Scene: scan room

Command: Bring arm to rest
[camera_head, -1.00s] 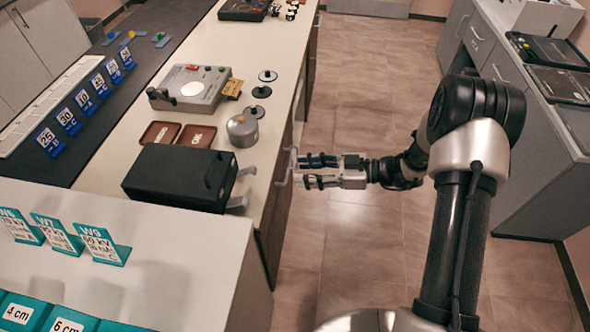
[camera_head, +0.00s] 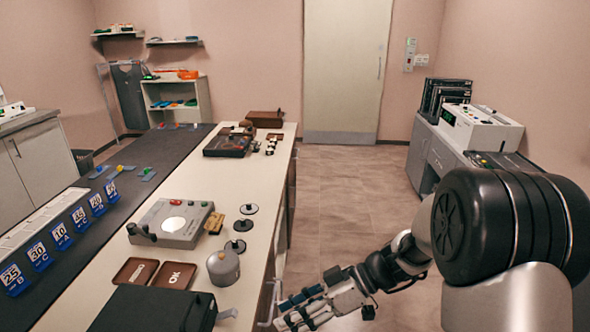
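My arm reaches in from the lower right of the head view. My gripper (camera_head: 289,314) is low in the picture, beside the right edge of the long workbench (camera_head: 228,186), near its drawer handles. Its fingers point to the lower left. They look spread apart with nothing between them. I cannot tell whether the fingertips touch the bench front.
On the bench stand a black case (camera_head: 152,311), a grey metal weight (camera_head: 223,267), two brown trays (camera_head: 178,274) and a grey device (camera_head: 172,223). A counter with a white machine (camera_head: 481,127) stands right. The floor (camera_head: 345,190) between is clear, leading to a door (camera_head: 345,70).

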